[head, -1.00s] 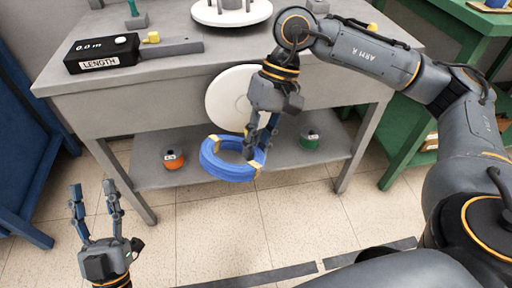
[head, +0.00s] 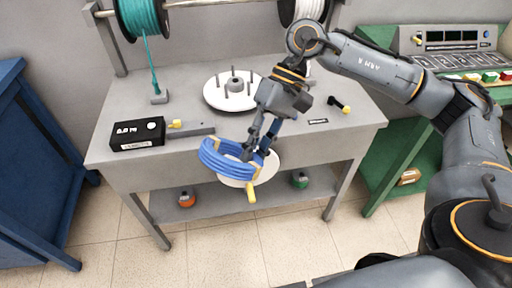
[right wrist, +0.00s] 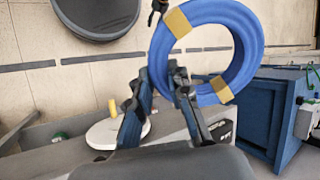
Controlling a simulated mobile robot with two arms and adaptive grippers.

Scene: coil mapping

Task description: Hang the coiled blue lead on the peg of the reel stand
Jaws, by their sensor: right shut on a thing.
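The coiled blue lead (head: 218,163) hangs from my right gripper (head: 260,148), tied with yellow bands. The gripper is shut on one side of the coil, in front of the grey bench. In the right wrist view the coil (right wrist: 246,45) stands out beyond the fingers of my right gripper (right wrist: 163,88). A white disc (head: 266,168) shows behind the coil, partly hidden by it. A yellow peg (head: 251,193) shows just below the coil; it also shows in front of the disc in the right wrist view (right wrist: 112,107). The coil appears apart from the peg. My left gripper is out of view.
The bench (head: 340,125) carries a black length box (head: 137,133), a round white plate with upright pins (head: 215,98) and a black-and-yellow tool (head: 339,104). Orange (head: 186,199) and green (head: 299,180) spools sit on the lower shelf. A green bench (head: 375,172) stands right.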

